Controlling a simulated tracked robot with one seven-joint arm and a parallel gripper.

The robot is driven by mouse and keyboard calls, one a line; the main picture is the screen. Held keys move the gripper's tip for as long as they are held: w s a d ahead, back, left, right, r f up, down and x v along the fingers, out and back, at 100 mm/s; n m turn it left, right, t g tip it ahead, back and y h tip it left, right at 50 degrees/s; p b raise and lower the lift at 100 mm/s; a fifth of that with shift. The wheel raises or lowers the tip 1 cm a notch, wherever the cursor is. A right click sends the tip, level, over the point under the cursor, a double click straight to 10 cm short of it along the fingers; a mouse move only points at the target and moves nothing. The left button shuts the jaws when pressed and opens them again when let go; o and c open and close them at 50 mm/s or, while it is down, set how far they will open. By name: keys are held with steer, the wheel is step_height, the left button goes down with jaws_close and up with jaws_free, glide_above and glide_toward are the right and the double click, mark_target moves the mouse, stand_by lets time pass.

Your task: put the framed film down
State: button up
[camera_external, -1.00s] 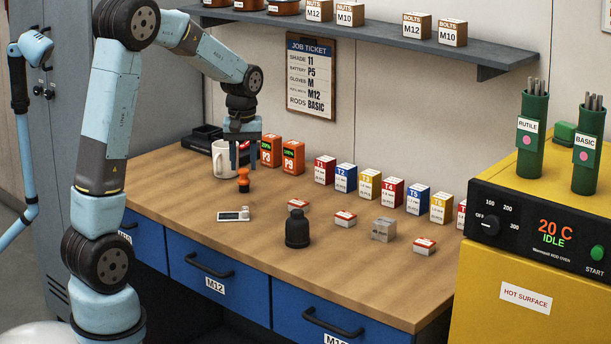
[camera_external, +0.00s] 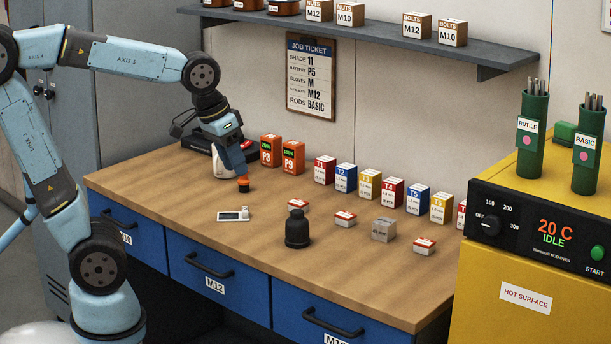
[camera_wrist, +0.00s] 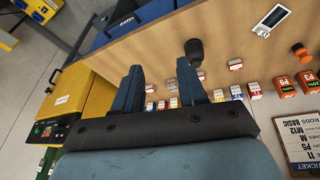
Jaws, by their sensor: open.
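The framed film, which I take to be the small flat white-framed piece with a dark window (camera_external: 234,214), lies flat on the wooden bench near its front edge. It also shows at the top right of the wrist view (camera_wrist: 270,20). My gripper (camera_external: 243,174) is above and behind it, tilted, apart from it. In the wrist view my gripper's two fingers (camera_wrist: 159,72) are spread with nothing between them.
An orange-and-black piece (camera_external: 243,186) stands just below my fingers. Battery boxes (camera_external: 292,157) stand behind. A dark bottle (camera_external: 297,229) stands to the right. Bare bench (camera_external: 165,185) lies left of the film.

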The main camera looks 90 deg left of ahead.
steer(key=s+d+m+t, duration=0.1)
steer(key=s+d+m, duration=0.4)
steer(key=s+d, duration=0.2)
steer(key=shift+s+d+m+t+h, duration=0.3)
steer(key=shift+d+t+h, duration=0.1)
steer(key=shift+d, duration=0.65)
steer(key=shift+o, duration=0.4)
